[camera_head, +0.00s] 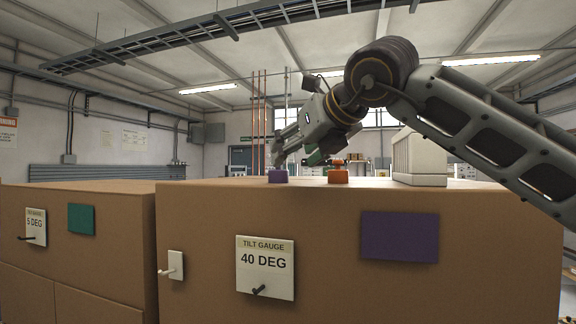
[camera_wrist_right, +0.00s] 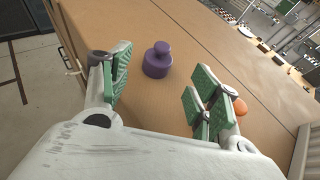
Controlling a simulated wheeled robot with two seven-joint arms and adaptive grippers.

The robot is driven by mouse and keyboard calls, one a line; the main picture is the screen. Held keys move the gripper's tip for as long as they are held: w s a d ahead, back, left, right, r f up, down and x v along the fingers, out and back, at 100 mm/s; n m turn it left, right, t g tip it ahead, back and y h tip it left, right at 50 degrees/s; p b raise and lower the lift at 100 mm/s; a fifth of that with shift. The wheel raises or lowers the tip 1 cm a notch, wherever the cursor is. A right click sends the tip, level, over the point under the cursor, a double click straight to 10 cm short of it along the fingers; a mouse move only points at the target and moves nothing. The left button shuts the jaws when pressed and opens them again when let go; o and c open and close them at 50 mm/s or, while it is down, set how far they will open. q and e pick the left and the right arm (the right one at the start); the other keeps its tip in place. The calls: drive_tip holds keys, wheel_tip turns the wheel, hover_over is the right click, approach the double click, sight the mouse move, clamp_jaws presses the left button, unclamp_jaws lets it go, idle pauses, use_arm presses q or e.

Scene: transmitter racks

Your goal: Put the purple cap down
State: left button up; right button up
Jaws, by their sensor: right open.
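The purple cap (camera_head: 278,176) stands upright on top of the brown cabinet (camera_head: 200,215), near its front edge. In the right wrist view the purple cap (camera_wrist_right: 157,62) shows its round knob and wider base, between and beyond the green-padded fingers. My right gripper (camera_head: 291,152) is above and just behind the cap in the head view. In the right wrist view my right gripper (camera_wrist_right: 158,82) is open, with its fingers spread and nothing held; no finger visibly touches the cap. My left gripper is in neither view.
An orange cap (camera_head: 338,173) stands to the right of the purple one, and it shows partly behind a finger in the wrist view (camera_wrist_right: 240,106). A pale ribbed box (camera_head: 420,160) stands farther right. The cabinet front carries a tilt gauge sign (camera_head: 265,267) and a purple panel (camera_head: 400,237).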

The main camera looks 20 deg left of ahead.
drive_tip(key=shift+b+v, duration=0.35)
drive_tip(key=shift+v, duration=1.9)
